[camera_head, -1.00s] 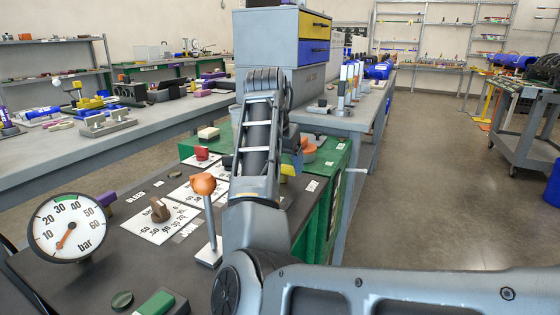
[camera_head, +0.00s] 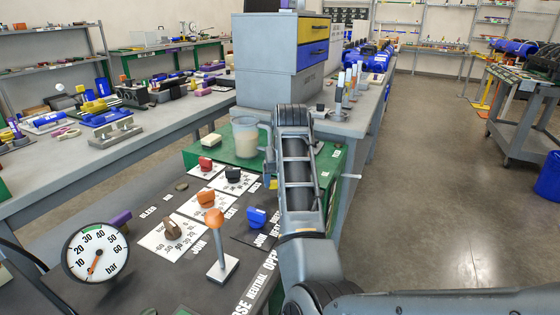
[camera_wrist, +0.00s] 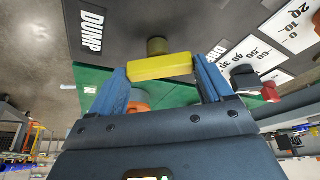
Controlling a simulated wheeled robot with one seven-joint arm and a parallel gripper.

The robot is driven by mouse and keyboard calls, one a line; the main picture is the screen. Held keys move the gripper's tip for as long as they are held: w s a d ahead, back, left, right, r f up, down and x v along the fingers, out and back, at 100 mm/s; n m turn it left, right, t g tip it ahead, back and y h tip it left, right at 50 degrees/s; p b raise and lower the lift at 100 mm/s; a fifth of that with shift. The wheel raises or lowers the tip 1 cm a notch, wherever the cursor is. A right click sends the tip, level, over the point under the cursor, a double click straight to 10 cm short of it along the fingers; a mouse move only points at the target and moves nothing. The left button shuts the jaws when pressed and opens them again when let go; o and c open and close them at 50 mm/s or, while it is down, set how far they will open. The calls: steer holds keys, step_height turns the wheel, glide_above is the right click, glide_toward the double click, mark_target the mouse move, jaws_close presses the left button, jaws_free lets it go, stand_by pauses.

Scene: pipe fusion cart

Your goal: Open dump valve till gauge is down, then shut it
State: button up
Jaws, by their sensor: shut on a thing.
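The yellow dump valve handle (camera_wrist: 160,66) sits on a dark round stem beside the DUMP label (camera_wrist: 90,32) in the wrist view. My gripper (camera_wrist: 160,72) is shut on this handle, one blue finger at each end. In the head view my arm hides the gripper and most of the handle; a small bit of yellow shows beside the arm. The round white gauge (camera_head: 95,252) stands at the left of the panel. Its orange needle points down and slightly left, near the low end of the scale, below the 10 mark.
An orange-knobbed lever (camera_head: 216,238) stands upright left of my arm. A brown knob (camera_head: 172,229), an orange knob (camera_head: 206,199), a red knob (camera_head: 205,164) and a blue knob (camera_head: 256,217) are on the panel. A jug (camera_head: 246,137) stands behind. Floor at right is open.

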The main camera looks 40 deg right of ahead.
steer(key=n+p, duration=0.2)
steer(key=n+y+p, duration=0.1)
steer(key=p, duration=0.1)
steer(key=n+y+p, duration=0.1)
steer(key=n+p, duration=0.1)
steer(key=shift+s+d+r+n+t+p, duration=0.1)
steer(key=shift+d+r+n+t+p, duration=0.1)
steer(key=shift+r+n+t+p, duration=0.15)
steer(key=n+p, duration=0.1)
steer(key=n, duration=0.1)
steer(key=n+y+p, duration=0.1)
steer(key=shift+f+n+y, duration=0.2)
steer(key=shift+n+y, duration=0.1)
steer(key=shift+n, duration=0.05)
steer(key=shift+n+y+p, duration=0.3)
steer(key=shift+n+p, duration=0.15)
steer(key=shift+n, duration=0.35)
steer(key=shift+a+f, duration=0.1)
steer(key=o, duration=1)
steer(key=shift+c, duration=0.2)
steer(key=v, duration=0.8)
steer(key=shift+w, duration=0.25)
